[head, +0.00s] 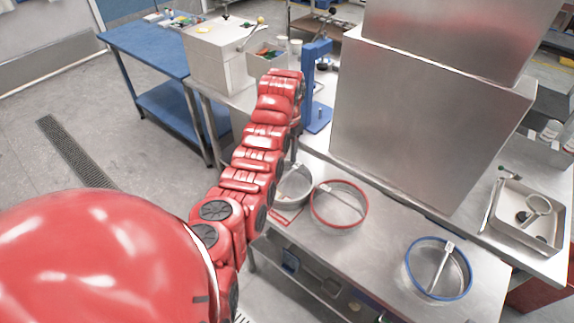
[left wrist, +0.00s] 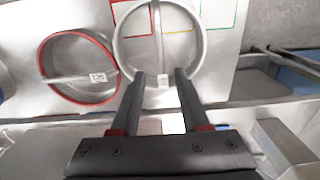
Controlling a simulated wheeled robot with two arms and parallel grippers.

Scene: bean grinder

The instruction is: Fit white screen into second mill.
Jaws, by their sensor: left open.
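The white screen, a round pale-rimmed sieve with a bar across it, lies on the steel table in the left wrist view (left wrist: 157,40). In the head view it sits partly behind my left arm (head: 297,188). My left gripper (left wrist: 161,73) is open, with its two fingertips either side of the bar's tagged near end at the rim. From this angle I cannot tell whether they touch it. A large steel housing (head: 425,115) stands behind the table. I cannot tell whether it is the second mill. My right gripper is not in view.
A red-rimmed screen (head: 338,205) lies right beside the white one; a blue-rimmed screen (head: 440,268) lies farther right. Coloured outlines mark the table. A steel tray (head: 527,215) with small items stands at the right. A blue stand (head: 317,85) rises behind my arm.

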